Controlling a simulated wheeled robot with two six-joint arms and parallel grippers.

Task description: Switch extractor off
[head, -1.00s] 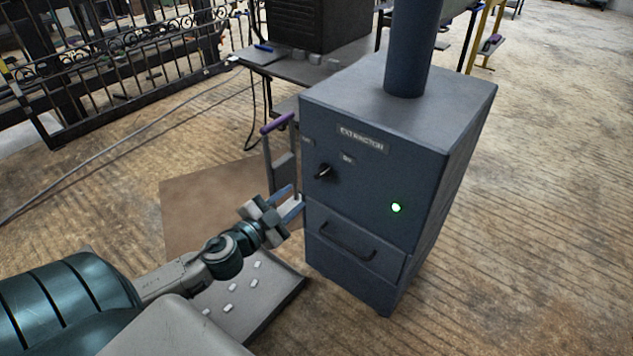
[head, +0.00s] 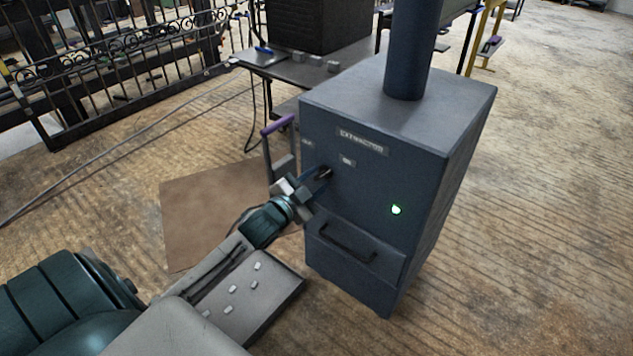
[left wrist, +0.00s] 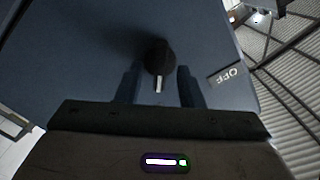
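My right gripper is not in view.
A drawer handle (head: 347,243) sticks out below the knob. A purple-handled tool (head: 279,125) stands just left of the cabinet. A workbench (head: 285,68) with small blocks is behind, and a brown sheet (head: 205,210) lies on the floor.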

